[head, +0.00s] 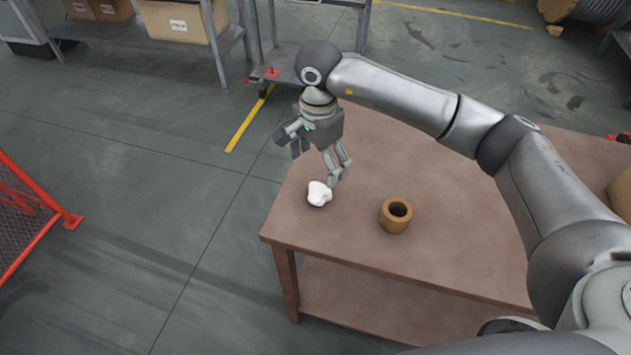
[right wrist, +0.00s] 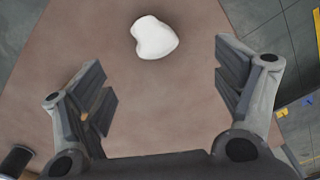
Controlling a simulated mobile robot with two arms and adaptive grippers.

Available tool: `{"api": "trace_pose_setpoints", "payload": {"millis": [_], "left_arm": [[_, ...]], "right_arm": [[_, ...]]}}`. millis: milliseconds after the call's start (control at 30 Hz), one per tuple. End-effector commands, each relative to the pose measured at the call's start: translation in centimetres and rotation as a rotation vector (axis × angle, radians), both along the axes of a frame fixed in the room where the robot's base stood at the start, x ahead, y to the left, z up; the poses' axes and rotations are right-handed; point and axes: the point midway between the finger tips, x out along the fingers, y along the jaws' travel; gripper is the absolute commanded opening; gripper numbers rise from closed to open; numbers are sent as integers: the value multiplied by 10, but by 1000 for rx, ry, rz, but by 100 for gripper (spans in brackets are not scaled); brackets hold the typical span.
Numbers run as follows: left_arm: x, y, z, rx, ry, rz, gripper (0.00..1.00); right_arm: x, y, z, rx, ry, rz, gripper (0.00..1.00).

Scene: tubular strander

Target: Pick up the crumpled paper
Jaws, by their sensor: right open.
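The crumpled paper (head: 318,194) is a small white lump lying on the brown table near its left corner in the head view. In the right wrist view the paper (right wrist: 154,38) lies beyond the fingertips, near the top and between the two fingers' lines. My right gripper (head: 338,176) points down beside the paper, just above and to its right in the head view. In the right wrist view the right gripper (right wrist: 165,88) is open, its fingers wide apart with nothing between them. My left gripper is in neither view.
A brown ring-shaped roll (head: 396,215) stands on the table (head: 452,232) right of the paper. A metal shelf (head: 228,42) with cardboard boxes stands behind on the left. A red mesh fence (head: 30,215) is at far left. The table around the paper is clear.

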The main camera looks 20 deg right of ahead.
Motion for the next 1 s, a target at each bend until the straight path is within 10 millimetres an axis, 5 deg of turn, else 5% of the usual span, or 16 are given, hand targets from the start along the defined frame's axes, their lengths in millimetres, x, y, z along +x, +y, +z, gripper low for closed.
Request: {"api": "trace_pose_setpoints", "payload": {"millis": [200,300,667,933,1000], "left_arm": [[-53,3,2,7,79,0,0],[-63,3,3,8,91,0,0],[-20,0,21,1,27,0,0],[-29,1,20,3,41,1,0],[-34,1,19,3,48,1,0]], "right_arm": [[-1,1,-29,2,2,1,86],[-1,1,-35,3,1,0,86],[-4,0,-81,4,3,0,86],[-3,0,-86,4,0,1,86],[-3,0,-86,4,0,1,80]]}}
